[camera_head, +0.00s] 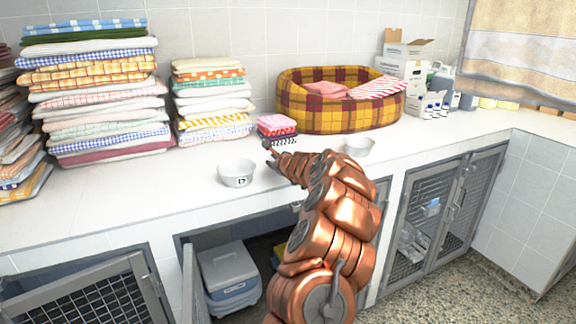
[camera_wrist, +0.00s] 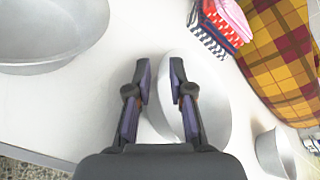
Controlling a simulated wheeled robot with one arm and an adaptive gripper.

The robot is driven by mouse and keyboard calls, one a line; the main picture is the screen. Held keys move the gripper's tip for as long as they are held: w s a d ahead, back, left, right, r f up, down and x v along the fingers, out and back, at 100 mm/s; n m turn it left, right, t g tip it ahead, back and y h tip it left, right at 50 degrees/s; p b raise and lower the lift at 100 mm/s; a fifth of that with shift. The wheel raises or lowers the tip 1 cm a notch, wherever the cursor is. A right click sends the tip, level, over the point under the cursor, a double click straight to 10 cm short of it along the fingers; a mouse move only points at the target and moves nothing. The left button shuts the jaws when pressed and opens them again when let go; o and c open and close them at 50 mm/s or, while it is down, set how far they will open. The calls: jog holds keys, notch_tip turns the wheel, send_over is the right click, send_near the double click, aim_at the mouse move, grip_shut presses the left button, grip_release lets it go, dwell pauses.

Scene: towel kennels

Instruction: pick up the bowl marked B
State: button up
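My gripper (camera_head: 268,150) is over the counter; in the wrist view my gripper (camera_wrist: 160,70) is open, its two dark fingers apart. A pale bowl (camera_wrist: 216,105) lies under the fingers, its left rim showing between them; I cannot tell whether they touch it. My arm hides this bowl in the head view, and no mark on it shows. A second bowl (camera_head: 237,174), with a dark mark that looks like 17, stands left of my gripper; it also fills the wrist view's upper left (camera_wrist: 50,40). A third bowl (camera_head: 358,147) stands to the right, its mark unreadable.
Small folded cloths (camera_head: 277,125) lie just behind my gripper. A plaid pet bed (camera_head: 300,108) stands behind, with towel stacks (camera_head: 100,95) on the left and boxes and bottles (camera_head: 405,70) at the back right. Mesh kennel doors (camera_head: 440,210) are below the counter (camera_head: 150,195).

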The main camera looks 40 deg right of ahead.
grip_shut()
jog(key=shift+r, duration=0.15)
